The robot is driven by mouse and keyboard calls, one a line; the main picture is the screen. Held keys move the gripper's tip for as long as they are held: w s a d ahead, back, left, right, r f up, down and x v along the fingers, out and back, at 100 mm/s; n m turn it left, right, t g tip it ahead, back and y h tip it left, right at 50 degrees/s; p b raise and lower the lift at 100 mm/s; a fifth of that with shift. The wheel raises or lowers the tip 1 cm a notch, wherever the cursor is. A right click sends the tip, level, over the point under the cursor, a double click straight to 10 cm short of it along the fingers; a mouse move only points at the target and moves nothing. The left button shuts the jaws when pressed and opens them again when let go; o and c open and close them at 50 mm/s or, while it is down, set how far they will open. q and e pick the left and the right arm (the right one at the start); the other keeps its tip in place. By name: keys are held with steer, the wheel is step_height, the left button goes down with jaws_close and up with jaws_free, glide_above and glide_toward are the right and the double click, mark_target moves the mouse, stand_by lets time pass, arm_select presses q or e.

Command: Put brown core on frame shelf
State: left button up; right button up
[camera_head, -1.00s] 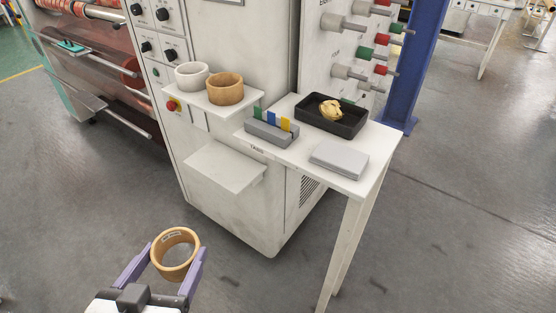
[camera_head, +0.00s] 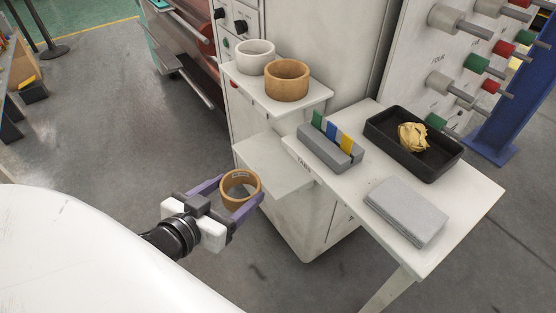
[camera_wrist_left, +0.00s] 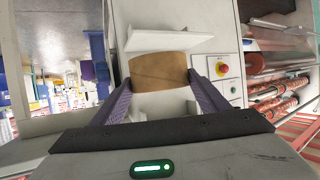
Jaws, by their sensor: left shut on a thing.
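My left gripper (camera_head: 232,198) is shut on a brown core (camera_head: 226,190), a short tan ring with a small label inside. It holds the core in the air, in front of the machine and left of the lower shelf. In the left wrist view the core (camera_wrist_left: 158,72) sits between the purple fingers of the gripper (camera_wrist_left: 160,88). The upper frame shelf (camera_head: 310,103) carries a white core (camera_head: 256,60) and another brown core (camera_head: 287,82) side by side. The lower frame shelf (camera_head: 270,172) is bare. My right gripper is not in view.
A white side table (camera_head: 345,195) stands right of the shelves, with a grey holder of coloured cards (camera_head: 330,150), a black tray (camera_head: 445,165) holding a crumpled yellow thing, and a grey box (camera_head: 405,210). Pegs with coloured cores (camera_head: 478,63) project behind.

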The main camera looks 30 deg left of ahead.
arm_select(q)
steer(key=a+n+y+b, duration=0.1)
steer(key=a+b, duration=0.1)
steer(key=a, duration=0.9)
glide_above(270, 164)
step_height(270, 164, down, 2)
steer(key=shift+s, duration=0.1)
steer(key=shift+f+b, duration=0.35)
steer(key=shift+f, duration=0.45)
step_height(270, 164, down, 3)
steer(key=shift+f+b, duration=0.2)
steer(key=shift+b, duration=0.2)
steer(key=shift+d, duration=0.1)
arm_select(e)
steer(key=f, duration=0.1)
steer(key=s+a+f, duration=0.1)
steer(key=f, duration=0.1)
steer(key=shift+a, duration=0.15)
arm_select(q)
steer(key=shift+f, duration=0.1)
steer(key=o, duration=1.1)
steer(key=shift+o, duration=0.2)
